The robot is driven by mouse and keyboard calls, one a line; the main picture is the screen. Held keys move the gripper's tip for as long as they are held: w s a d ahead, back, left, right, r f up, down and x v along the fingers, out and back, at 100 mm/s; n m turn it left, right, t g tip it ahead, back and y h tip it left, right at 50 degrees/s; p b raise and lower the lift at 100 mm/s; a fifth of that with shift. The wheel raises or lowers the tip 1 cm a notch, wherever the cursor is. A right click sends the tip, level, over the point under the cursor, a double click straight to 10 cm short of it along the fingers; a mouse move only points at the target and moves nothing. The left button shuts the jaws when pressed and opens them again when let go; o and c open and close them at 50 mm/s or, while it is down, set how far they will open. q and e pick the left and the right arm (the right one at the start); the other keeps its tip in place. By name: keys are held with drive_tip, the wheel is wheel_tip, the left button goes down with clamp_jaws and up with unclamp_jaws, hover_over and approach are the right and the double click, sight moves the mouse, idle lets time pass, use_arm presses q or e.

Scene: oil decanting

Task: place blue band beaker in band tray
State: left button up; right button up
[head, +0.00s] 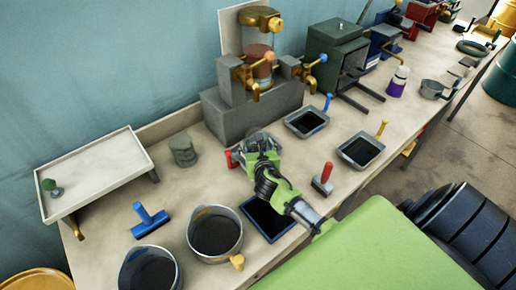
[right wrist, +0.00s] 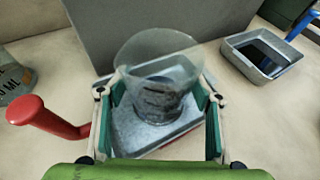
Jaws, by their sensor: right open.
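My right gripper (head: 258,146) is over the middle of the bench in the head view. In the right wrist view my right gripper (right wrist: 158,118) is open, with a finger on each side of a clear beaker (right wrist: 158,85) holding dark contents. The beaker stands upright on a shallow grey tray (right wrist: 128,128) with a red handle (right wrist: 42,116) at its left. I see no blue band on the beaker from here. In the head view the gripper mostly hides it. A grey tray with a blue handle (head: 306,123) stands to the right. My left gripper is not in view.
A yellow-handled tray (head: 360,152) and a red-handled tool (head: 322,180) are to the right.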

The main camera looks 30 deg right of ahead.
drive_tip(key=v, duration=1.2)
drive_tip(key=shift+f+b, duration=0.1)
drive_tip(key=shift+b, duration=0.2)
